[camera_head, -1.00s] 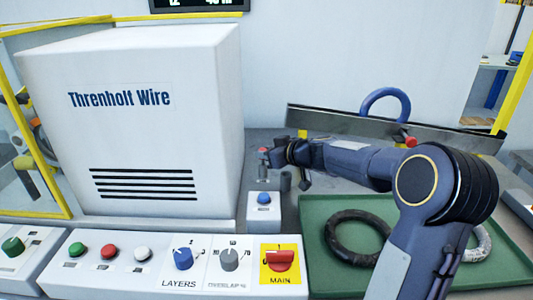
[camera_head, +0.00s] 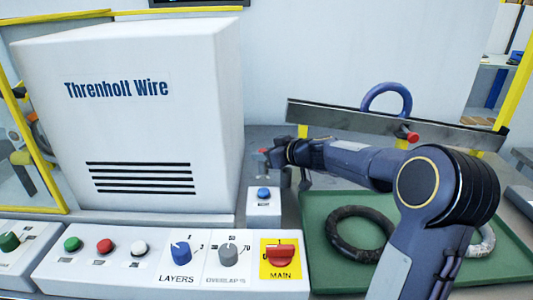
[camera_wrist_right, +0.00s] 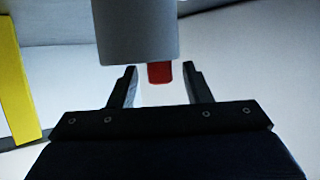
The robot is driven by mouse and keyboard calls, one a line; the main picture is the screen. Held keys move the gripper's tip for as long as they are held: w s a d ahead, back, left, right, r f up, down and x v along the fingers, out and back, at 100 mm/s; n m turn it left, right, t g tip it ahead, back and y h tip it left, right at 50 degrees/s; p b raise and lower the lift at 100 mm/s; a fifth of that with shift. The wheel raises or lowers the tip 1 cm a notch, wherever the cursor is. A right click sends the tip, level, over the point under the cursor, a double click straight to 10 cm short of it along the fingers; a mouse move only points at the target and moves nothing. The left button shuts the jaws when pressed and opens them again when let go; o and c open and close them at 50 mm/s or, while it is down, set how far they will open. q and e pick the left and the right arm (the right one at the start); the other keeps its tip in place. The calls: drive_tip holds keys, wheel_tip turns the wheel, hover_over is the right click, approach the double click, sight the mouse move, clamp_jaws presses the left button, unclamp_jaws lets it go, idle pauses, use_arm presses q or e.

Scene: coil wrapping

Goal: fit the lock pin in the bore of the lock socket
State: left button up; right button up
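My right gripper (camera_head: 277,153) is at the far end of my right arm, beside a small red-topped piece (camera_head: 263,150) that looks like the lock pin. In the right wrist view the fingers (camera_wrist_right: 159,76) are apart, with a red part (camera_wrist_right: 160,73) between them and gaps on both sides. A wide grey cylinder (camera_wrist_right: 135,30) hides the upper end of the red part; I cannot tell whether it is the socket. My left gripper is out of view.
A white machine cabinet (camera_head: 130,110) stands left of the gripper. A blue button box (camera_head: 264,209) is in front of it. A metal rail (camera_head: 340,118) with a red knob (camera_head: 407,137) runs behind my arm.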

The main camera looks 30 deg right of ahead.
drive_tip(key=v, duration=0.7)
drive_tip(key=shift+s+d+r, duration=0.1)
drive_tip(key=shift+s+d, duration=0.05)
drive_tip(key=shift+s, duration=0.2)
idle(0.4)
